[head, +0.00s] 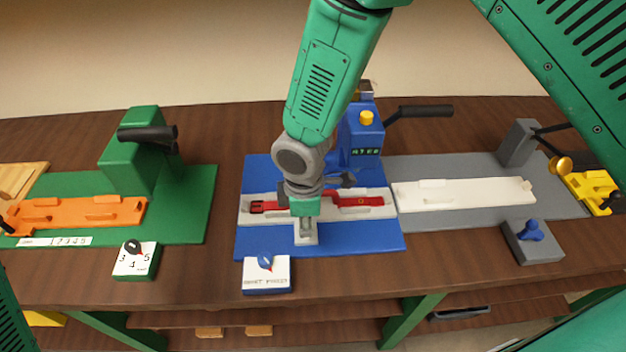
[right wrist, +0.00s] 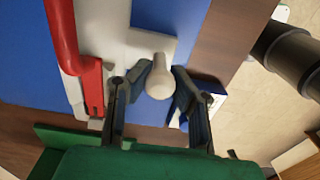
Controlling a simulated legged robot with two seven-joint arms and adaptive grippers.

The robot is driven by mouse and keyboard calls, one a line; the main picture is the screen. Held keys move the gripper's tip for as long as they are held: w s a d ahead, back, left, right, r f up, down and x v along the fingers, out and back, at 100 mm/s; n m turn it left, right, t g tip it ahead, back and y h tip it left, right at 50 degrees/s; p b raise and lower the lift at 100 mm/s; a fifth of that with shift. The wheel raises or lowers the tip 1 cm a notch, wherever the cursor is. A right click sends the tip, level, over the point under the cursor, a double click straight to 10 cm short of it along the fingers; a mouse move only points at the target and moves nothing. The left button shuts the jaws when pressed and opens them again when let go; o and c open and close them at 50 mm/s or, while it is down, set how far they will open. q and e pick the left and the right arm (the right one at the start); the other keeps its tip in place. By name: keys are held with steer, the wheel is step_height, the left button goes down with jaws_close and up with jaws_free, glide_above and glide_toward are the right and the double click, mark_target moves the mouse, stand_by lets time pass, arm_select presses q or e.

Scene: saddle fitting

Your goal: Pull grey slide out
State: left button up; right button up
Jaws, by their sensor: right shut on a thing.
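The light grey slide (head: 245,214) lies on the blue base (head: 380,243) of the middle station, with a red strap (head: 358,201) lying along it. A pale knob (right wrist: 159,80) stands on the slide's front tab (head: 306,239). My right gripper (head: 305,217) reaches down over this tab. In the right wrist view its fingers (right wrist: 160,97) stand on both sides of the knob and are shut on it. In the head view my arm and gripper hide the knob and the strap's middle. My left gripper is not in view.
A blue press (head: 361,138) with a black lever stands behind the slide. A blue-knob dial box (head: 267,276) sits in front. A green station with an orange slide (head: 75,213) is left, a grey station with a white slide (head: 463,194) right. Bare wood shows along the front edge.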

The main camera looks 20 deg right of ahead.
steer(key=shift+s+a+r+p, duration=0.1)
steer(key=shift+s+a+p, duration=0.15)
steer(key=shift+s, duration=0.45)
steer(key=shift+s+a+r+p, duration=0.1)
steer(key=shift+s+a+p, duration=0.1)
steer(key=shift+s, duration=0.45)
steer(key=shift+s+a+f+p, duration=0.1)
steer(key=shift+s+a+p, duration=0.1)
steer(key=shift+s, duration=0.45)
steer(key=shift+s+a+p, duration=0.1)
steer(key=shift+s+a, duration=0.05)
steer(key=shift+s, duration=0.5)
steer(key=shift+s+f, duration=0.15)
steer(key=shift+s, duration=0.35)
steer(key=shift+o, duration=0.2)
steer(key=shift+s, duration=0.2)
steer(key=shift+o, duration=0.2)
steer(key=shift+a+f, duration=0.1)
steer(key=o, duration=0.8)
steer(key=shift+s, duration=0.1)
steer(key=shift+a, duration=0.1)
steer(key=shift+r, duration=0.2)
